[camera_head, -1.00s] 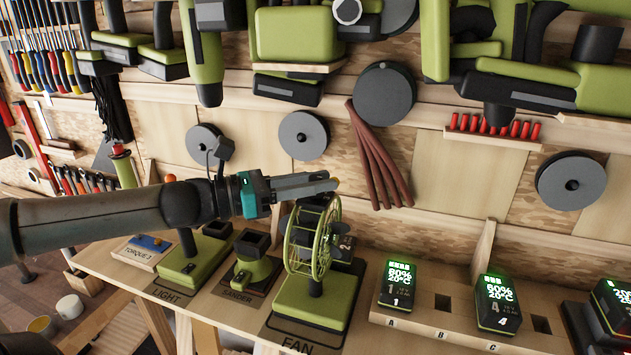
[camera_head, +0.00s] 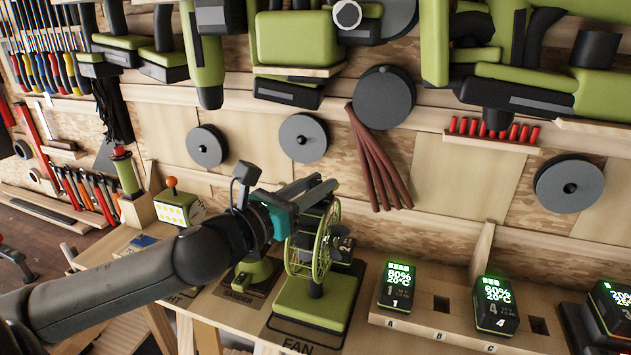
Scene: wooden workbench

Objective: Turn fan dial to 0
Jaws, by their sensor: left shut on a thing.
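The green fan (camera_head: 317,305) stands on the bench in the middle of the view, with its round cage (camera_head: 308,250) upright above a square base marked FAN. My left gripper (camera_head: 325,187) reaches over from the left to the top of the fan, at and behind the cage's upper rim. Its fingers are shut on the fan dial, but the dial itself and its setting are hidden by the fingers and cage. My right gripper is out of view.
Left of the fan stand the green sander (camera_head: 254,272) and an orange-knobbed device (camera_head: 175,208). To the right, a wooden battery rack (camera_head: 425,324) holds lit batteries (camera_head: 397,284). Red-brown hoses (camera_head: 377,165) hang on the wall just behind the gripper.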

